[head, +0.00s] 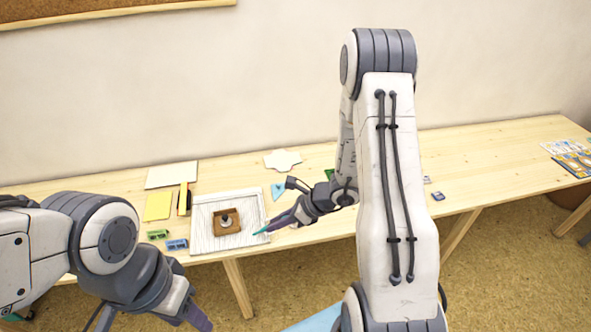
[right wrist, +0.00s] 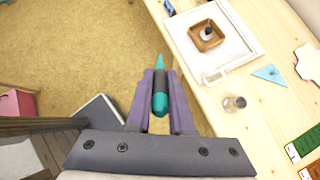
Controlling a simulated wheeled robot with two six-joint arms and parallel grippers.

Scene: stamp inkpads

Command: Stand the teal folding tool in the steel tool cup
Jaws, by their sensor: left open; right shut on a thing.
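My right gripper (head: 284,221) is shut on the teal folding tool (head: 262,231), near the table's front edge. In the right wrist view the tool (right wrist: 160,103) lies between the purple fingers (right wrist: 160,92), with a dark band in its middle and a teal tip pointing away. A small round pale metallic or glassy thing (right wrist: 234,103), perhaps the steel tool cup, stands on the table to the right of the fingers, apart from the tool. I cannot make it out in the head view. My left gripper (head: 197,318) is open, low at the left, in front of the table.
A white ridged board (head: 250,238) bears a brown square tray (head: 219,212) with a small round thing in it. A light blue triangle (head: 278,190) lies beyond the right gripper. Green (head: 157,234) and blue (head: 177,244) blocks lie left of the board.

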